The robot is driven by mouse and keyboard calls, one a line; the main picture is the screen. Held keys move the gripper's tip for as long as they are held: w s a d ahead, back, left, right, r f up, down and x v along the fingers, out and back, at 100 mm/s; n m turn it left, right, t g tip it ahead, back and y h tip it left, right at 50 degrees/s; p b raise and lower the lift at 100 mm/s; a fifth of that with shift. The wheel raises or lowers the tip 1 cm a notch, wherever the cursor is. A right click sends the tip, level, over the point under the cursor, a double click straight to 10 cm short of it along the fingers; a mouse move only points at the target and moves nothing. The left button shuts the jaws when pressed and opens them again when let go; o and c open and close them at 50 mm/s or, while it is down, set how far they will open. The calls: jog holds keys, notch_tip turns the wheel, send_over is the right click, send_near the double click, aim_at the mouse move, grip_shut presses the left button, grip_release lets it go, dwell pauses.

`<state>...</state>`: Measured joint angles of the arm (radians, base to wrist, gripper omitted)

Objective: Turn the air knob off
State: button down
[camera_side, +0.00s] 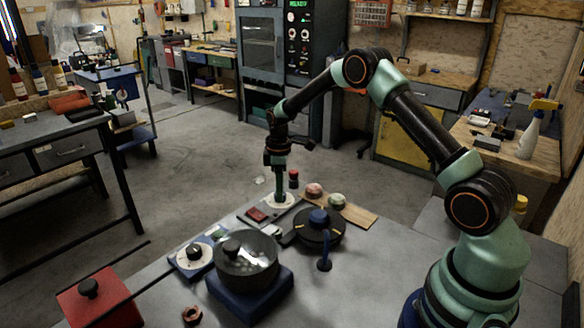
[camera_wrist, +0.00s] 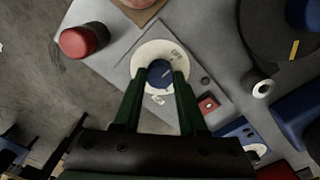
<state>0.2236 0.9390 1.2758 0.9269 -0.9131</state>
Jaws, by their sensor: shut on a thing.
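The air knob is a small blue knob (camera_wrist: 159,74) in the middle of a round white dial (camera_wrist: 146,54) on a grey plate. In the side view the white dial (camera_side: 281,201) sits at the far edge of the table. My gripper (camera_wrist: 160,77) comes down over the dial, with one green finger on each side of the blue knob, and is shut on it. In the side view my gripper (camera_side: 280,192) points straight down and hides most of the knob.
A red-topped cylinder (camera_wrist: 83,40) stands beside the plate, and a small red switch (camera_wrist: 208,104) is on the other side. A dark pan (camera_side: 318,235), a lidded pot (camera_side: 247,262), a second dial (camera_side: 193,254) and a wooden board (camera_side: 358,216) stand nearby.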

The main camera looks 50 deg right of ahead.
jog(key=shift+c, duration=2.2)
grip_release()
jog(key=shift+r, duration=0.1)
notch_tip(320, 180, up, 12)
